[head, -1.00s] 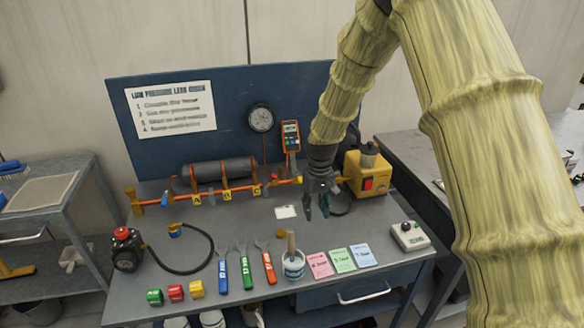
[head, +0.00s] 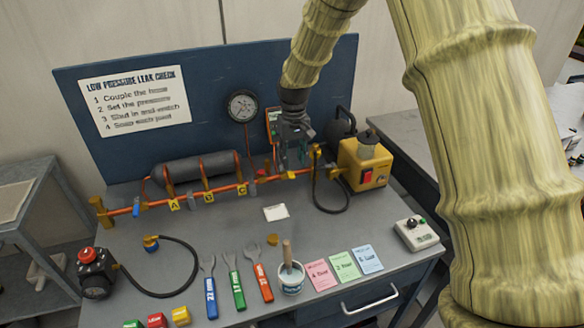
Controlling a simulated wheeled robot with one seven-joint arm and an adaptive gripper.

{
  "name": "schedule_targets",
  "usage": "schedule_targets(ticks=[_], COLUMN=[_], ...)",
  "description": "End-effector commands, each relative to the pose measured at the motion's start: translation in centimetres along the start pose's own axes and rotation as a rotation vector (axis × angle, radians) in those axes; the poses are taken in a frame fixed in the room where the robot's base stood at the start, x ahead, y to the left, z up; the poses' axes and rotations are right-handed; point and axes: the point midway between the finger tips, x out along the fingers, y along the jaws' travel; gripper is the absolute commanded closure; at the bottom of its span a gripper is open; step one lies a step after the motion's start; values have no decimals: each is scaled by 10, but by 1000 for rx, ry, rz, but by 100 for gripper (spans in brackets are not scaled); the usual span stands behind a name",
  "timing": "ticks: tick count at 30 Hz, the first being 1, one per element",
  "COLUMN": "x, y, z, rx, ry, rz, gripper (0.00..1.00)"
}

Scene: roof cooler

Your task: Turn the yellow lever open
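An orange pipe (head: 225,189) runs across the bench at the foot of the blue board. A small yellow piece (head: 291,174), probably the yellow lever, shows on the pipe's right part, just under my gripper. My gripper (head: 294,162) points down over this part of the pipe. Its fingers look apart, with nothing clearly between them. Whether a finger touches the lever cannot be told, and the gripper hides part of this area. A yellow upright fitting (head: 316,153) stands just right of the gripper. A blue lever (head: 136,208) is near the pipe's left end.
A round gauge (head: 243,106) and an orange handheld meter (head: 272,123), partly covered by my gripper, are at the board. A yellow pump box (head: 364,165) with a black hose (head: 330,209) stands close on the right. Wrenches, a pot (head: 291,278) and cards lie in front.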

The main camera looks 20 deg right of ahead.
Motion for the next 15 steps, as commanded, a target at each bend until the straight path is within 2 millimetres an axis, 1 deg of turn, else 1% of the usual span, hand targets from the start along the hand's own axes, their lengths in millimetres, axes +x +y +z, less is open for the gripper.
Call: schedule_targets(ticks=[1,3,6,9,15], x=[13,27,41,48,52], y=[0,1,1,2,3], z=[-4,-8,-10,-9,-4], rx=[0,0,1,2,4], ry=[-8,-12,-15,-11,-6], rz=[0,0,-1,0,0], gripper=[62,62,62,62,62])
